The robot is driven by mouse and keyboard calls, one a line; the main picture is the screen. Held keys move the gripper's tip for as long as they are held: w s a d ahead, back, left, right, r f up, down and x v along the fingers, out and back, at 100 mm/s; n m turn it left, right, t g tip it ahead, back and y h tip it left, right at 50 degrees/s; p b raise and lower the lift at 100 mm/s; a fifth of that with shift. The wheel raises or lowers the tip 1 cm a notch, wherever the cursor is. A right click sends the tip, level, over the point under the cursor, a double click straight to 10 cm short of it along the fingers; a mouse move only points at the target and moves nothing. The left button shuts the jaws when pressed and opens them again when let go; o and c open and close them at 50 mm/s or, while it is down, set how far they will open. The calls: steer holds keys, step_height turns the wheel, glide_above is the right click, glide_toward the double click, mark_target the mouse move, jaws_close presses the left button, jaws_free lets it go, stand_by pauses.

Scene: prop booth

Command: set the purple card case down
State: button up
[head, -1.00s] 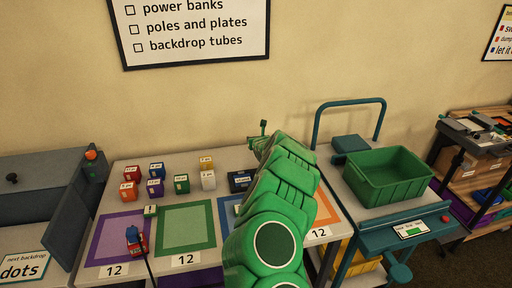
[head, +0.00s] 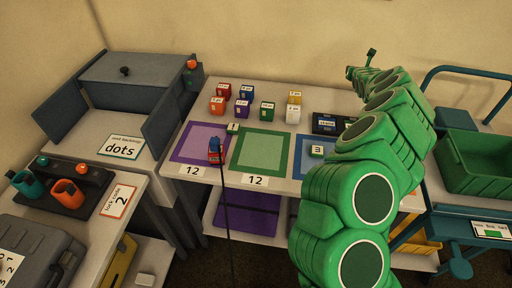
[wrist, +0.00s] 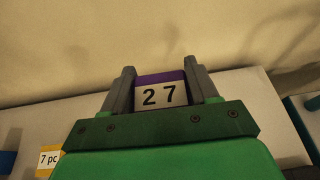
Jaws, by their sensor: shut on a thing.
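In the wrist view my gripper (wrist: 162,88) is shut on a purple card case (wrist: 160,76) with a white label reading 27. The case sits between the two grey fingers, with the pale wall behind it and the grey tabletop below. In the head view my green arm reaches toward the back right, and the fingers and held case are hidden behind it. Another small purple case (head: 242,109) stands on the table among several coloured cases.
The table (head: 284,92) bears a purple mat (head: 187,153), a green mat (head: 241,166) and a blue mat, partly behind my arm. A red and blue object (head: 215,152) is on the purple mat. A black device (head: 327,123) lies near my arm. A green crate (head: 474,165) stands on the cart at right.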

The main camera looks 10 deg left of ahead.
steer(key=shift+r, duration=0.5)
steer(key=s+a+f+n+g+y, duration=0.1)
steer(key=s+a+n+y, duration=0.35)
steer(key=a, duration=1.05)
steer(key=n+g+y, duration=0.8)
steer(key=n, duration=0.1)
glide_above(251, 146)
step_height(251, 146, down, 5)
steer(key=shift+t, duration=0.3)
steer(key=shift+s+f, duration=0.1)
steer(key=shift+f, duration=4.25)
steer(key=shift+f, duration=0.1)
steer(key=o, duration=1)
steer(key=shift+o, duration=0.2)
